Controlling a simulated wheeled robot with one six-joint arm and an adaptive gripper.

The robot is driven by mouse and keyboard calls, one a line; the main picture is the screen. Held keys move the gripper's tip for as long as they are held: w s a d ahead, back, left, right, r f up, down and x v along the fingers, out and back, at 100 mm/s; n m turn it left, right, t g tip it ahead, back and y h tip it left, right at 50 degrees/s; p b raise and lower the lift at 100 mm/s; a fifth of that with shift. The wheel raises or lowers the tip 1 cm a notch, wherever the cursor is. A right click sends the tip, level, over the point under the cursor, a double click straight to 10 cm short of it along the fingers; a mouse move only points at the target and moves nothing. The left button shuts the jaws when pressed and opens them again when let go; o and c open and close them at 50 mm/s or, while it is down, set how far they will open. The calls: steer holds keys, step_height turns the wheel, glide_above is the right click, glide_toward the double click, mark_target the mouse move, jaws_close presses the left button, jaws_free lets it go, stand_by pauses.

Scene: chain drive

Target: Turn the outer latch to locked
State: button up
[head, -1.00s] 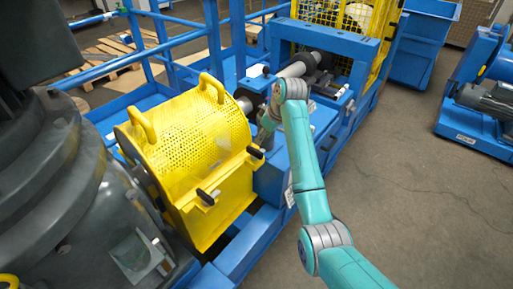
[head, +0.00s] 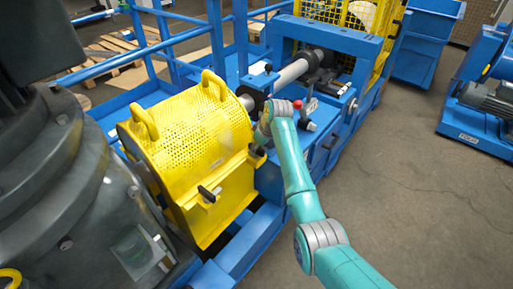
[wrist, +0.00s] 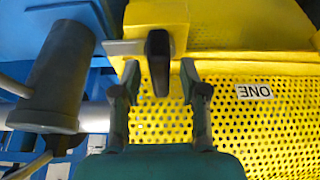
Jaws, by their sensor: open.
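A yellow perforated guard (head: 205,125) carries two black-handled latches along its front edge. The nearer latch (head: 208,194) is clear of my arm. The farther latch, at the shaft end, is mostly hidden behind my gripper (head: 262,138) in the head view. In the wrist view this latch shows a black handle (wrist: 158,60), a grey metal bar (wrist: 122,47) and a yellow block (wrist: 158,15). My gripper (wrist: 160,84) is open, its fingertips either side of the handle's lower end. I see no clear contact. No marking shows which latch is the outer one.
A grey shaft (head: 291,72) runs from the guard into the blue frame (head: 345,40). A dark cylinder (wrist: 60,80) stands left of the fingers in the wrist view. A red knob (head: 297,104) sits beside my wrist. Open floor (head: 420,190) lies to the right.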

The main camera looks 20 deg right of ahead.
jaws_close()
steer(key=shift+n, duration=0.3)
steer(key=n+g+y, duration=0.1)
steer(key=n, duration=0.2)
steer(key=n+g, duration=0.1)
steer(key=n, duration=0.2)
steer(key=shift+y, duration=0.4)
steer(key=n+g, duration=0.1)
steer(key=n, duration=0.2)
steer(key=shift+n, duration=0.4)
steer(key=shift+n+g, duration=0.7)
steer(key=shift+n, duration=0.9)
